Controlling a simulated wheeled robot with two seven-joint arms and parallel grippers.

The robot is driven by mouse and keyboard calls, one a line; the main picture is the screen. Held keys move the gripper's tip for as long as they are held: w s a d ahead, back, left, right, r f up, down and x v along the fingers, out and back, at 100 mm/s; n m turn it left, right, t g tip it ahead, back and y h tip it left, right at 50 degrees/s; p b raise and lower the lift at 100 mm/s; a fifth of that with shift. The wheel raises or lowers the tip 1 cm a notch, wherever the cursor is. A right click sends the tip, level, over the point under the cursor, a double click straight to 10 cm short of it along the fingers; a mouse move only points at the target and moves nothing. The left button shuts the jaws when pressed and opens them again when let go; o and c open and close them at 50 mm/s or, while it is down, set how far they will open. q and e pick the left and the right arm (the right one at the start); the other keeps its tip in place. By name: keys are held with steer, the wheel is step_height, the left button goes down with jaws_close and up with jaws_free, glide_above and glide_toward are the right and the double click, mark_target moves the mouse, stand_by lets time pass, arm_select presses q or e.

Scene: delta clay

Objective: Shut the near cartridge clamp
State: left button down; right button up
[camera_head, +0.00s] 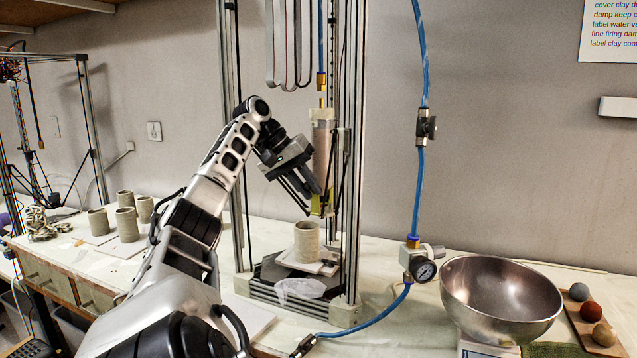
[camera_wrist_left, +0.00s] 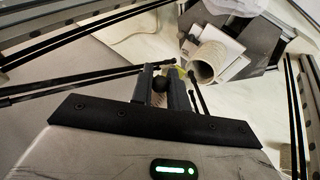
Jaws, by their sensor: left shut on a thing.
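The clay cartridge (camera_head: 323,135) is a pale upright tube in the middle of the tall printer frame. A clamp piece (camera_head: 342,140) sits at its right side; whether it is open or shut I cannot tell. My left gripper (camera_head: 314,196) reaches in from the left, tilted down, its fingertips beside the lower end of the cartridge. In the left wrist view its fingers (camera_wrist_left: 166,88) are closed around a small dark round knob (camera_wrist_left: 159,84). A yellow-green part (camera_wrist_left: 183,72) shows just beyond the fingertips. The gripper hides part of the cartridge's lower left. My right gripper is out of view.
A ribbed clay cylinder (camera_head: 307,241) stands on white boards below the nozzle. A blue hose (camera_head: 419,190) with a gauge (camera_head: 424,270) hangs right of the frame. A metal bowl (camera_head: 500,300) is farther right. Frame posts (camera_head: 237,150) stand close around my left arm.

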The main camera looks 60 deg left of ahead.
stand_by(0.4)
arm_select(q)
steer(key=c, duration=1.4)
jaws_free()
steer(key=shift+a, duration=0.1)
steer(key=shift+c, duration=0.2)
steer(key=shift+s+r, duration=0.1)
steer(key=shift+r, duration=0.05)
